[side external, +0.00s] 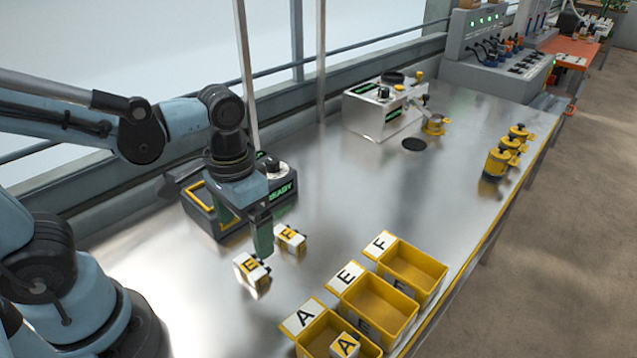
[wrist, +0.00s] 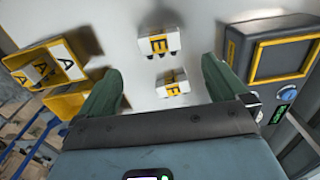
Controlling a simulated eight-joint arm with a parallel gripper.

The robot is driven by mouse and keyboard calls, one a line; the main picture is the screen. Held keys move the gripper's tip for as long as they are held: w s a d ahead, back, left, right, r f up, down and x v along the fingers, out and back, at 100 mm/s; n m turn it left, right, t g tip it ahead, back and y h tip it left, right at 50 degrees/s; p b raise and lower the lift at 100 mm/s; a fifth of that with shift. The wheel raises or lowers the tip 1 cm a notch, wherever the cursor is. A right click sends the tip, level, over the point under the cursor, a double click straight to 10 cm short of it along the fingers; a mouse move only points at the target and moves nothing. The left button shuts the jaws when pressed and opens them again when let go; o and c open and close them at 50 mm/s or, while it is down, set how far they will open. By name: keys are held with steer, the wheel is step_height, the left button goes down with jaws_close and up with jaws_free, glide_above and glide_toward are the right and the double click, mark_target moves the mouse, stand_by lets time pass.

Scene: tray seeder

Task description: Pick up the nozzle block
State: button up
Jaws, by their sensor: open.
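Three white-and-yellow nozzle blocks show. Block E (side external: 250,272) and block F (side external: 290,238) stand on the metal bench, a short distance apart. Block A (side external: 345,346) sits in the yellow bin labelled A (side external: 312,338). My gripper (side external: 262,240) hangs close to blocks E and F; its exact height above the bench is hard to tell. In the wrist view, my green fingers (wrist: 162,86) are spread wide with nothing held. Block F (wrist: 172,84) shows between them, and block E (wrist: 158,43) lies beyond, higher in the picture.
Yellow bins labelled E (side external: 388,312) and F (side external: 420,270) look empty. A dark machine with a yellow-edged opening (side external: 203,210) stands behind the blocks. A white machine (side external: 378,116) and several yellow canisters (side external: 497,162) are farther off. The middle of the bench is clear.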

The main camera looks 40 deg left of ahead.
mark_target(251, 265)
steer(key=shift+f, duration=4.2)
steer(key=shift+c, duration=0.5)
steer(key=c, duration=1.1)
steer(key=shift+r, duration=0.25)
